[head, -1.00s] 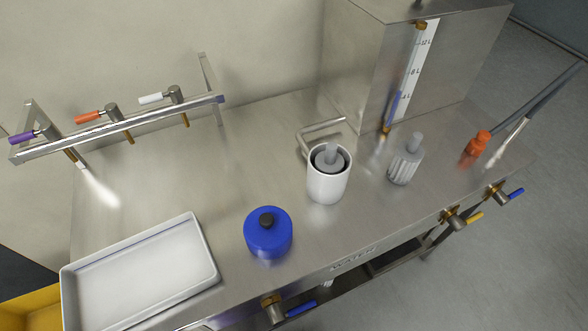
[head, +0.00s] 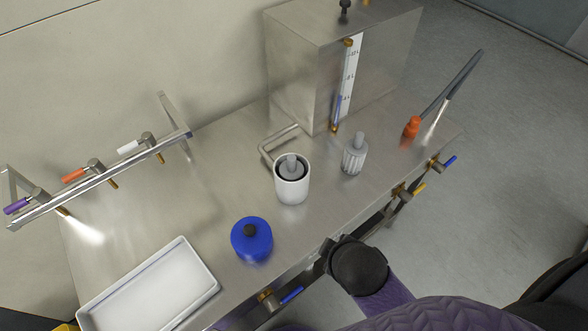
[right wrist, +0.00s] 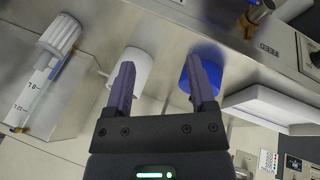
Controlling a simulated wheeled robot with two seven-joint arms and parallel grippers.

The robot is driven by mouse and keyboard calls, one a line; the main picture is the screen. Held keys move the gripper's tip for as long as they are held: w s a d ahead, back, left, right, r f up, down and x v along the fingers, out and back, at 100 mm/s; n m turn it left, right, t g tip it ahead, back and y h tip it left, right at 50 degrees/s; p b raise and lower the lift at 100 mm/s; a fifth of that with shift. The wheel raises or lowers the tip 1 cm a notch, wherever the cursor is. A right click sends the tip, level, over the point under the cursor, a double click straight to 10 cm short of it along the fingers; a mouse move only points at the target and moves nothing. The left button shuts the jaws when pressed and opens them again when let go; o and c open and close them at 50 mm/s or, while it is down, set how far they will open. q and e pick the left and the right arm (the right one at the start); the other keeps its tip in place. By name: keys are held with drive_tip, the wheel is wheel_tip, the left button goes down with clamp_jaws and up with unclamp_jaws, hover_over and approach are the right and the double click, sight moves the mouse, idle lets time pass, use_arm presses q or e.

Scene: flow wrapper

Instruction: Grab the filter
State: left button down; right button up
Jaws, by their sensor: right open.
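A ribbed pale grey cylinder with a narrow stem (head: 354,157), which looks like the filter, stands upright on the steel bench. It also shows at the upper left of the right wrist view (right wrist: 58,36). Left of it stands a white housing (head: 292,190) with a grey-stemmed insert in its open top. A blue lid with a black knob (head: 252,240) lies nearer the front edge. My right gripper (right wrist: 160,63) is open and empty, its fingers in front of the white housing and the blue lid, apart from the filter. My left gripper is out of view.
A steel tank with a level scale (head: 345,80) stands behind the filter. An orange-handled tool (head: 411,128) lies to the right. A white tray (head: 150,290) is at front left, below a valve rail (head: 100,180). Taps (head: 270,300) stick out from the front edge.

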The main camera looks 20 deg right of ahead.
drive_tip(key=w+r+n+t+h, duration=0.1)
drive_tip(key=w+r+n+t, duration=0.35)
drive_tip(key=w+n, duration=0.6)
drive_tip(key=n+t+y, duration=0.1)
drive_tip(key=n+t, duration=0.3)
drive_tip(key=n, duration=1.1)
approach(292, 162)
drive_tip(key=shift+n, duration=0.75)
drive_tip(key=b+x, duration=0.3)
drive_tip(key=x, duration=0.6)
drive_tip(key=shift+w+d+f, duration=0.1)
drive_tip(key=shift+w+f, duration=0.1)
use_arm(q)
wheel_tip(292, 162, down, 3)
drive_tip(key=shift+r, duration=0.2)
use_arm(e)
drive_tip(key=shift+r, duration=0.1)
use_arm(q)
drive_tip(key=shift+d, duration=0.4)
use_arm(e)
clamp_jaws()
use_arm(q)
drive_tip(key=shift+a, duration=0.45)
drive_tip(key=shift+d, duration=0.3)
